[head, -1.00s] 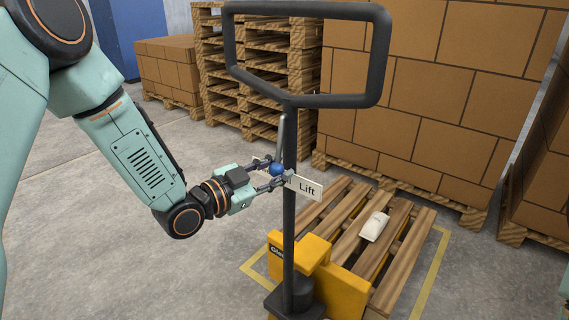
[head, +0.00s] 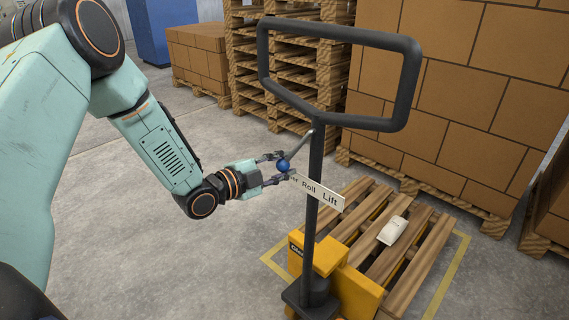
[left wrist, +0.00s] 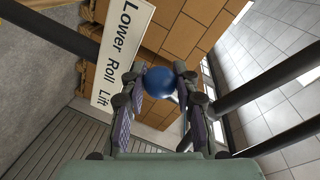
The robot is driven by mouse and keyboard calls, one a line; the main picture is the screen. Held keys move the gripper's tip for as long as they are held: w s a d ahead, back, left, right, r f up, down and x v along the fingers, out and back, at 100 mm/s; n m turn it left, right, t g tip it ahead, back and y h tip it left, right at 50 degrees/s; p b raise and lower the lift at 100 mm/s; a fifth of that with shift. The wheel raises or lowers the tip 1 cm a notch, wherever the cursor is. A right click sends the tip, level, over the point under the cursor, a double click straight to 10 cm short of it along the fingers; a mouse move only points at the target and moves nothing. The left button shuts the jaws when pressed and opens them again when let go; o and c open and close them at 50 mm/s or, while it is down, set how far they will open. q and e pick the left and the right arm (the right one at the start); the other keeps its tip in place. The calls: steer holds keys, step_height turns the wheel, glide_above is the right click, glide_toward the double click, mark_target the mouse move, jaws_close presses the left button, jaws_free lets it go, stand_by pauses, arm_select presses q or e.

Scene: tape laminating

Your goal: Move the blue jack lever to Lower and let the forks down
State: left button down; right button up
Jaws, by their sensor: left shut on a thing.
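The blue lever knob (head: 284,165) is on a thin grey lever that tilts to the left from the dark mast. My left gripper (head: 282,167) is shut on the knob, one finger on each side; the knob also shows between the fingers in the left wrist view (left wrist: 158,82). The white label plate (head: 332,199) reads Lower, Roll, Lift from left to right. In the head view the knob is at its left end, covering part of Lower. The yellow pallet jack (head: 356,292) stands with its forks hidden by a wooden pallet (head: 425,258). My right gripper is out of view.
The black handle loop (head: 262,60) rises above the lever. A white bag (head: 393,231) lies on the pallet. Stacked pallets (head: 290,75) and brown cartons (head: 480,100) stand behind. The floor (head: 190,270) left of the jack is clear.

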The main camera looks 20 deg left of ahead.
arm_select(q)
steer(key=shift+r, duration=0.1)
stand_by(0.3)
steer(key=c, duration=1)
jaws_free()
steer(key=shift+a, duration=0.1)
steer(key=shift+s, duration=0.1)
steer(key=v, duration=0.5)
steer(key=shift+s+a, duration=0.25)
steer(key=shift+s, duration=0.05)
steer(key=shift+s+a+r, duration=0.1)
steer(key=shift+s+a, duration=0.1)
steer(key=shift+s, duration=0.5)
